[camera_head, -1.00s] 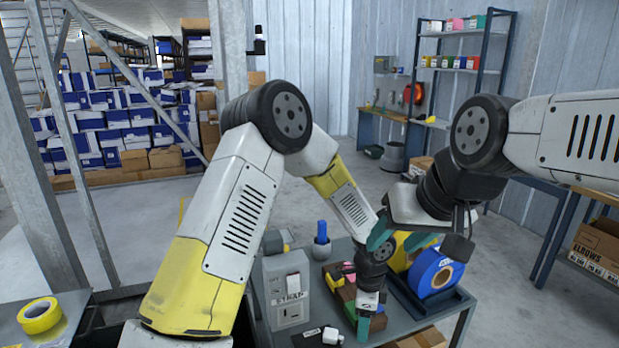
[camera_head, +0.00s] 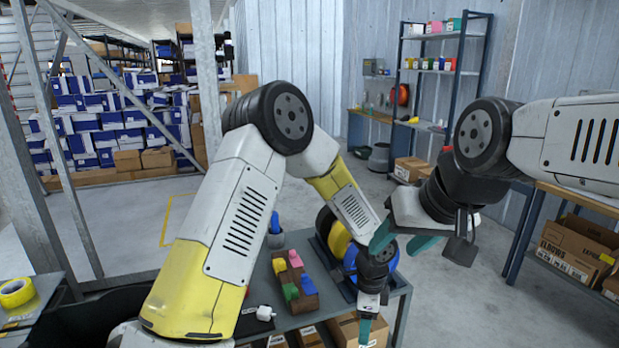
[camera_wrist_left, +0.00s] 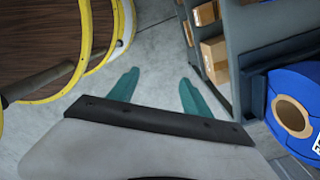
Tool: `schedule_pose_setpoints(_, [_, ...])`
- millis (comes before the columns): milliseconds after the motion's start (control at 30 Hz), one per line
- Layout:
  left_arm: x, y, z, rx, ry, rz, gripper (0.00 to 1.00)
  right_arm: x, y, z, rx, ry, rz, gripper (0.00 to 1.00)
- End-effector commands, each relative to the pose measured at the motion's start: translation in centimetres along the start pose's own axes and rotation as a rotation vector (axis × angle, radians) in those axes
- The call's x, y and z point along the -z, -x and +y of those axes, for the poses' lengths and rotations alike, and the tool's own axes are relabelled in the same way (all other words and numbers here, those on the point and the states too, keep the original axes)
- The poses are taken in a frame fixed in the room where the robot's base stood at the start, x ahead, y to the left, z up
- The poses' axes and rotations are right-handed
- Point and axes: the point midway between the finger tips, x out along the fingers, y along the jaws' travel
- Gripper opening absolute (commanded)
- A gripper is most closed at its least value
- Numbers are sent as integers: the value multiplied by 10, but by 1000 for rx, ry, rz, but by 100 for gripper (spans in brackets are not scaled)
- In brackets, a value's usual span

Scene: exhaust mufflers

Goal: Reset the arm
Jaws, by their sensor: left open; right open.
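My left gripper (camera_head: 367,331) hangs at the lower middle in the head view, in front of the work table's right end. In the left wrist view its two teal fingers (camera_wrist_left: 160,95) are spread apart, with only grey floor between them. My right gripper (camera_head: 400,240) reaches in from the right, above and slightly right of the left one. Its teal fingers are apart and empty. Both arms are bent, and the left arm covers part of the table.
The grey work table (camera_head: 300,238) carries a brown block with coloured pieces (camera_head: 295,278), a white piece (camera_head: 265,313) and large rolls (camera_head: 335,236). A blue roll (camera_wrist_left: 298,85) is right in the wrist view; a yellow-rimmed round object (camera_wrist_left: 125,20) is left. Open floor (camera_head: 450,290) lies right.

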Motion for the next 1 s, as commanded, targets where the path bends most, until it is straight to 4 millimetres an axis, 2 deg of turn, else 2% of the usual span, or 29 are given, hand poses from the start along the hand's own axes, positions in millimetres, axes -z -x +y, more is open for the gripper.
schedule_pose_setpoints(367, [-34, 45, -9, 48, 145, -6, 57, 0, 0, 0, 0, 1, 0, 51])
schedule_pose_setpoints(567, [-64, 86, -11, 92, 285, -3, 57, 0, 0, 0, 0, 1, 0, 51])
schedule_pose_setpoints(767, [-110, 146, -2, 156, 508, 17, 57, 0, 0, 0, 0, 0, 0, 51])
schedule_pose_setpoints(867, [-140, 184, 12, 198, 670, 43, 57, 0, 0, 0, 0, 0, -1, 51])
schedule_pose_setpoints(1000, [-177, 231, 41, 251, 901, 99, 57, 0, 0, 0, 0, 0, 0, 51])
